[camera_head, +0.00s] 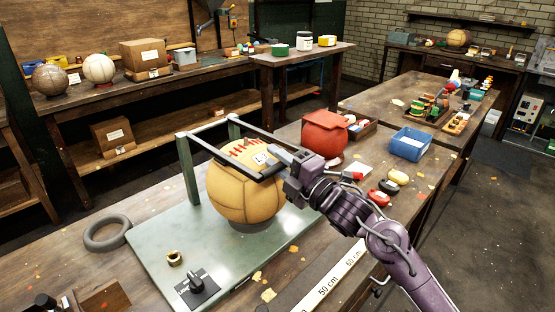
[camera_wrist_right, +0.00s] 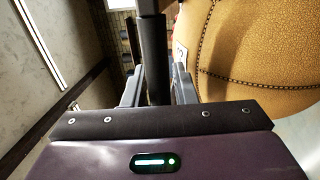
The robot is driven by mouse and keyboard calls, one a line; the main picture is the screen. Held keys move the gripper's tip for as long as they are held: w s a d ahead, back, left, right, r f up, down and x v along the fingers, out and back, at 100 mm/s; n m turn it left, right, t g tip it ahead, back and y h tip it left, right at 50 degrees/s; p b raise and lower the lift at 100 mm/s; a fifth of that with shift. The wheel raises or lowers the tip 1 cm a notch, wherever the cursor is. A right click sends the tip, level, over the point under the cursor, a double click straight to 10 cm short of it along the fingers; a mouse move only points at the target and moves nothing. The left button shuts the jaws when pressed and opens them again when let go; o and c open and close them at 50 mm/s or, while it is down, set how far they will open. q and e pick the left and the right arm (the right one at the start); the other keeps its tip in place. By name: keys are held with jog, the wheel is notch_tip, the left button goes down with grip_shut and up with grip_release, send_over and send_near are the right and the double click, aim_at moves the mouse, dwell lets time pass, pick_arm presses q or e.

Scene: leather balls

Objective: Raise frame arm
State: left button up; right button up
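The frame arm (camera_head: 222,152) is a dark U-shaped bar hinged on two upright grey-green posts (camera_head: 187,170). It lies about level across the top of a tan leather ball (camera_head: 240,195) with red lacing and a white label. The ball sits on a pale green base plate (camera_head: 150,240). My right gripper (camera_head: 283,163) is at the bar's free right end. In the right wrist view the dark bar (camera_wrist_right: 157,70) stands between the two fingers (camera_wrist_right: 157,92), which lie close on both sides and look shut on it. The ball (camera_wrist_right: 260,50) is beside it. My left gripper is out of view.
The plate carries a brass ring (camera_head: 174,258) and a black knob (camera_head: 196,285). A grey ring (camera_head: 107,233) lies left of the plate.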

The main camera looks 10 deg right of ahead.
jog(key=c, duration=0.5)
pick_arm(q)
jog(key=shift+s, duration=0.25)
pick_arm(e)
grip_shut()
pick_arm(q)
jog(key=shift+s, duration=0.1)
